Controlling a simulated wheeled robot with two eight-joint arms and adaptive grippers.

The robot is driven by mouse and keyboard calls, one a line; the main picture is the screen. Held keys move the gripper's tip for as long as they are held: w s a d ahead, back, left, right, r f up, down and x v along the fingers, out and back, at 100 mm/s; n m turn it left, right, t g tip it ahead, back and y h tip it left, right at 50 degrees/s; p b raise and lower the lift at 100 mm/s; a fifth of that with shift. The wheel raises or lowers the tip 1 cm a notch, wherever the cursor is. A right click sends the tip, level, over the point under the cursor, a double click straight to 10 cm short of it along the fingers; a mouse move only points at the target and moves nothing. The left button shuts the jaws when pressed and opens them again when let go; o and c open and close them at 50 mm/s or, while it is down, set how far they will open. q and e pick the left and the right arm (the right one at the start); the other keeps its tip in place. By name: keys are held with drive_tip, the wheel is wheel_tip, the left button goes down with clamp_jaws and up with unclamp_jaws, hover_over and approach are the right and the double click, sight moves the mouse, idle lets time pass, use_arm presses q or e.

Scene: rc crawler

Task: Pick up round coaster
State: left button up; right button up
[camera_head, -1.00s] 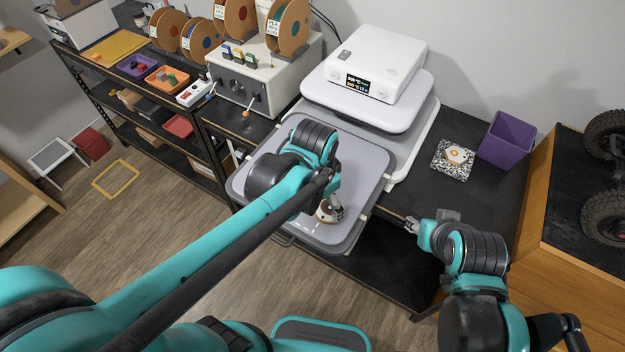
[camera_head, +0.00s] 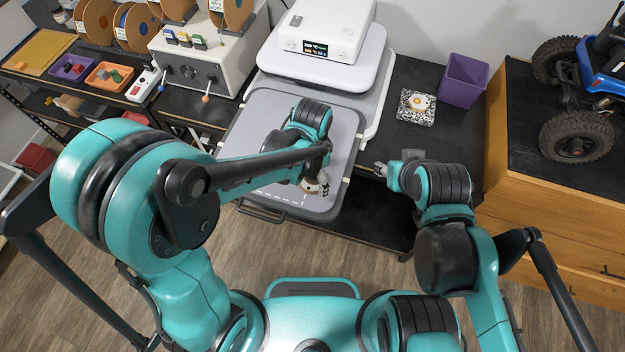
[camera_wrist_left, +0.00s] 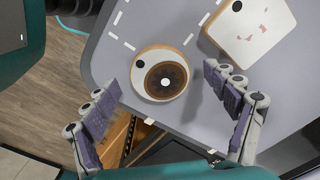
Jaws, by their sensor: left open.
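The round coaster (camera_wrist_left: 160,74) is a pale disc with a wooden edge, a dark brown ring and a black dot. It lies near the front edge of the grey tray-like press bed (camera_head: 345,130). In the head view the coaster (camera_head: 311,188) is partly hidden by my left gripper (camera_head: 324,178). In the left wrist view my left gripper (camera_wrist_left: 162,78) is open, its fingers on either side of the coaster; contact cannot be told. A square coaster (camera_wrist_left: 250,30) lies close by on the bed. My right gripper (camera_head: 381,169) is by the bench's front edge, its fingers too small to read.
A white heat press (camera_head: 325,30) stands behind the bed. A patterned square (camera_head: 417,107) with a round piece on it and a purple bin (camera_head: 463,80) are at the right. A crawler car (camera_head: 580,135) stands on the wooden cabinet. Spools and small trays are at left.

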use_arm(q)
drive_tip(key=c, duration=1.2)
drive_tip(key=shift+c, duration=0.2)
drive_tip(key=shift+r, duration=0.1)
use_arm(e)
drive_tip(key=shift+r, duration=0.15)
